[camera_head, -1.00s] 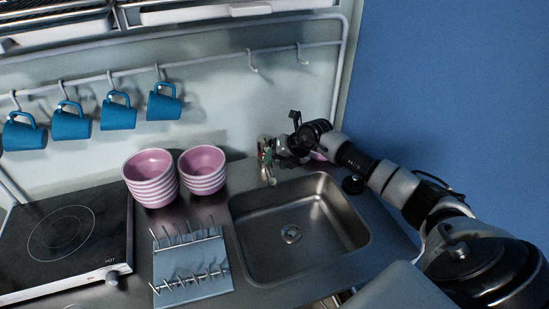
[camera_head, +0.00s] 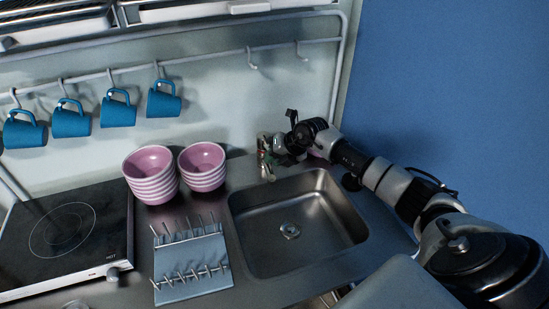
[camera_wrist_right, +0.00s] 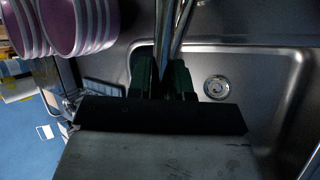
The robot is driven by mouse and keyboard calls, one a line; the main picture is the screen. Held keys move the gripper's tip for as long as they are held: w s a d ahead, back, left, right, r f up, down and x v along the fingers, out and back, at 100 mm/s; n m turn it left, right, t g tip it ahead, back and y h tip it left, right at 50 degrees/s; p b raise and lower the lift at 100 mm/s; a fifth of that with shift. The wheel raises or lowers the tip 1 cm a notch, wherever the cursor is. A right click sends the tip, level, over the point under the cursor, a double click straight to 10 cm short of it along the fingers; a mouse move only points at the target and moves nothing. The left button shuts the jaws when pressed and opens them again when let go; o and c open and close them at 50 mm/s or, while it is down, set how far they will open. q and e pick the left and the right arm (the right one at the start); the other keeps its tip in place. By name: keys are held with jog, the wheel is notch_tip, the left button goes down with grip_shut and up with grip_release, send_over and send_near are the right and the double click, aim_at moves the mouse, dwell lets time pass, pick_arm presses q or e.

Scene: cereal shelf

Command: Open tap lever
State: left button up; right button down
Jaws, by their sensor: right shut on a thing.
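The tap (camera_head: 266,172) stands behind the sink (camera_head: 240,232), and my right gripper (camera_head: 266,157) is at its upper part. In the right wrist view the green fingertips (camera_wrist_right: 163,80) are closed around a slim metal part of the tap (camera_wrist_right: 172,35); whether this is the lever or the spout I cannot tell. The gripper and my arm hide much of the tap in the head view. The sink with its drain also shows in the right wrist view (camera_wrist_right: 262,75). My left gripper is in no view.
Two stacks of pink striped bowls (camera_head: 151,180) (camera_head: 203,168) stand left of the tap. A dish rack (camera_head: 192,262) lies left of the sink, and a cooktop (camera_head: 65,235) is further left. Blue mugs (camera_head: 118,110) hang from a rail above. A blue wall (camera_head: 455,90) is on the right.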

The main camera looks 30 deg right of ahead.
jog(key=shift+w+r, duration=0.15)
jog(key=shift+r, duration=0.35)
jog(key=shift+w+r+g+p, duration=0.1)
jog(key=shift+r+g+p, duration=0.3)
jog(key=shift+g, duration=0.4)
jog(key=shift+f, duration=0.15)
jog(key=c, duration=1)
grip_release()
jog(key=shift+d, duration=0.15)
jog(key=shift+b+v, duration=1.6)
jog(key=shift+v, duration=3.8)
